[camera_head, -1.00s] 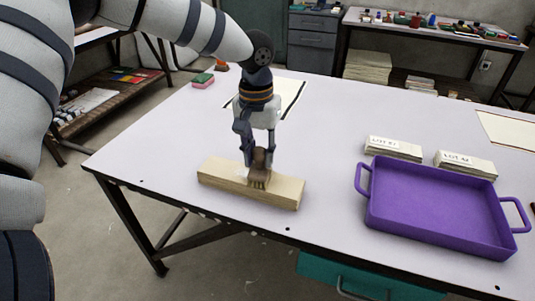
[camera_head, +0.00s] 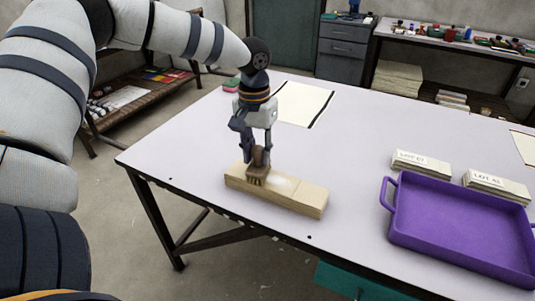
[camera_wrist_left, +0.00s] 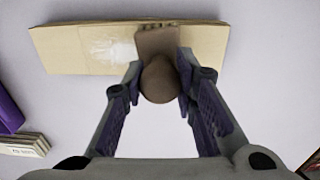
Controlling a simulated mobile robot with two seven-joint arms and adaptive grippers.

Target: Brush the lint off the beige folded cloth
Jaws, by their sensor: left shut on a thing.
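The beige folded cloth (camera_head: 305,198) lies as a long flat block near the front left edge of the table; it also shows in the left wrist view (camera_wrist_left: 70,52). A whitish patch of lint (camera_wrist_left: 110,48) lies on its top, beside the brush. My left gripper (camera_head: 258,153) is shut on the rounded handle of a brown brush (camera_head: 257,175). The brush stands bristles down over the cloth's left part in the head view and seems to touch it. In the left wrist view the brush (camera_wrist_left: 157,42) hides part of the cloth. My right gripper is not in view.
A purple tray (camera_head: 392,225) stands to the right, with two labelled stacks (camera_head: 422,165) (camera_head: 497,187) behind it. A white sheet with a dark edge (camera_head: 302,103) lies behind my gripper. The table (camera_head: 350,140) is clear between cloth and tray.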

